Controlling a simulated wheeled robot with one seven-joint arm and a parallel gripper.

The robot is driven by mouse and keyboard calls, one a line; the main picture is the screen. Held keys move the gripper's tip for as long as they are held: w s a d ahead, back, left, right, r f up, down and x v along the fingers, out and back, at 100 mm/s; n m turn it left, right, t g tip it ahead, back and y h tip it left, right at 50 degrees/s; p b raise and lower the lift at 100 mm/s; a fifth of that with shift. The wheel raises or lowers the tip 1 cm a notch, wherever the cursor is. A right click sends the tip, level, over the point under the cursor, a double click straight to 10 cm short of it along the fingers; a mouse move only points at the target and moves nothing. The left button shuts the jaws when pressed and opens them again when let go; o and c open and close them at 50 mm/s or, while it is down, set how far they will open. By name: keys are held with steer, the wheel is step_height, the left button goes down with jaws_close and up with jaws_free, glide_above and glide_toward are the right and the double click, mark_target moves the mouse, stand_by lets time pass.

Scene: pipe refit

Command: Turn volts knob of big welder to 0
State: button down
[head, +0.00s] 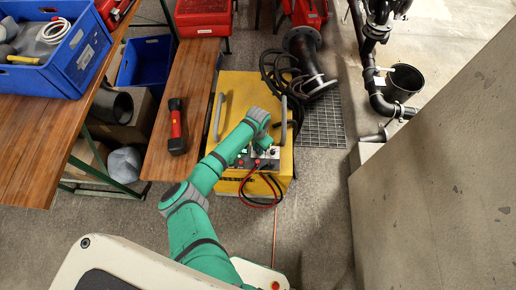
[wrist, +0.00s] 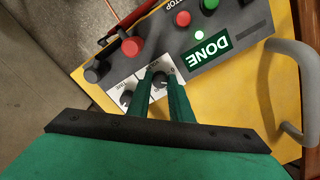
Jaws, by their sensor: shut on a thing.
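The big welder (head: 237,92) is a yellow box with a grey control panel on its near top side. In the wrist view, my gripper (wrist: 161,76) has its two green fingers shut on a small dark knob (wrist: 159,81) on a white label plate. The fingers hide part of this knob and its scale, so its setting cannot be read. A second dark knob (wrist: 126,98) sits to the left on the same plate. A green display (wrist: 209,47) reads DONE, upside down in this view.
A grey handle (wrist: 294,75) rises at the right. A flashlight (head: 176,127) lies on the bench left of the welder; a concrete wall (head: 440,160) stands right.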

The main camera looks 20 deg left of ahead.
steer(key=n, duration=0.4)
steer(key=shift+n, duration=0.4)
steer(key=shift+w+n, duration=0.1)
steer(key=shift+n, duration=1.5)
steer(key=shift+r, duration=0.1)
steer(key=c, duration=1.6)
jaws_free()
step_height(320, 180, up, 11)
steer(key=shift+f, duration=0.15)
